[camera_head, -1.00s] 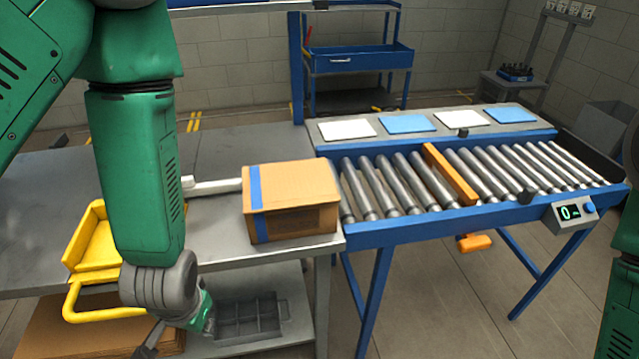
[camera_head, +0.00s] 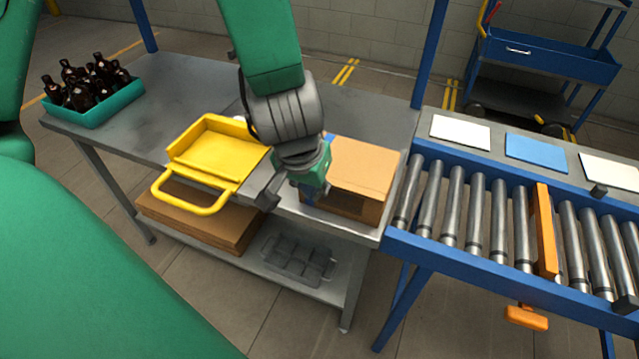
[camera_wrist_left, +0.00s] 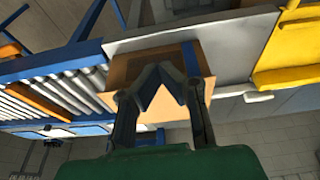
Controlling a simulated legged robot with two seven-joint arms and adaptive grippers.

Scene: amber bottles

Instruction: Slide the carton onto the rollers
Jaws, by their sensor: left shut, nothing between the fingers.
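The brown cardboard carton (camera_head: 365,170) sits at the right end of the grey steel table (camera_head: 190,85), beside the roller conveyor (camera_head: 475,215). My left arm hides its left part. In the left wrist view the carton (camera_wrist_left: 120,72) lies behind my fingers, with a blue tape strip on it. My left gripper (camera_head: 272,196) is at the carton's front left side, shut and empty. In the left wrist view its fingers (camera_wrist_left: 162,74) come together in front of the carton; I cannot tell whether they touch it. My right gripper is not in view.
A yellow scoop-like tray with a handle (camera_head: 220,150) lies left of the carton. A teal crate (camera_head: 105,108) of amber bottles stands at the table's far left. An orange bar (camera_head: 543,230) crosses the rollers. White and blue panels (camera_head: 537,150) lie behind them.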

